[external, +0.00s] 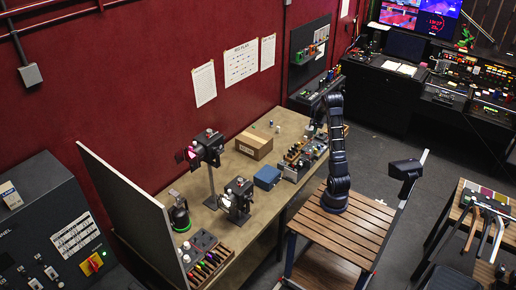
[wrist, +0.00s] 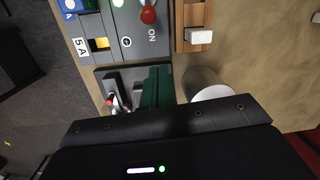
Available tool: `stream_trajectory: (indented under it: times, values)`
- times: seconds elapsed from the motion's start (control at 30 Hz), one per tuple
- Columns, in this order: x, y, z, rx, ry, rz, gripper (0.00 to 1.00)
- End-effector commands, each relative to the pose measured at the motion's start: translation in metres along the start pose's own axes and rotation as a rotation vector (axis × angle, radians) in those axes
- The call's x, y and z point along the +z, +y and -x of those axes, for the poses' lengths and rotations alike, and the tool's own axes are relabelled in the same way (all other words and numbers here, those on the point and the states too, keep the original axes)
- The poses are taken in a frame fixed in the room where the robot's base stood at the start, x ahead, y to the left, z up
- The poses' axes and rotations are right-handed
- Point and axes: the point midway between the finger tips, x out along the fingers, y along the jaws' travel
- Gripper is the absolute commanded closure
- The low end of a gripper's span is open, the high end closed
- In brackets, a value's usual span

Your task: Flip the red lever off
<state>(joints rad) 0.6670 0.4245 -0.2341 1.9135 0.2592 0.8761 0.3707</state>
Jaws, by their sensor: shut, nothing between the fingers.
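A red ball-shaped lever knob (wrist: 148,14) shows at the top of the wrist view, on a grey panel (wrist: 127,48). The printed word ON lies just below it in the picture; the top of the lever is cut by the frame edge. My gripper (wrist: 165,130) fills the bottom of the wrist view as a dark body. It is shut and empty, apart from the red knob, and its fingertips are not clearly seen. In the external view my arm reaches to the far part of the workbench and its end is mostly hidden. The red lever cannot be made out there.
Beside the panel are a wooden block with a white switch (wrist: 199,36), a dark module with a small red-tipped lever (wrist: 111,100), a green block (wrist: 158,87) and a white round object (wrist: 212,93). On the bench (external: 215,218) stand a cardboard box (external: 254,144) and a blue box (external: 267,177).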

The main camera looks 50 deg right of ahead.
Motion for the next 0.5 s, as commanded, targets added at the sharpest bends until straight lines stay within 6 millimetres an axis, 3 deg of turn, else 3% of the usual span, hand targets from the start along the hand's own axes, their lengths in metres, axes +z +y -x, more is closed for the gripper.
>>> stream_trajectory:
  times: [0.3,0.5]
  values:
    - [0.0,0.0,-0.047,0.002,-0.002,-0.001,1.0]
    - [0.021,-0.001,-0.038,-0.001,0.001,0.001,1.0]
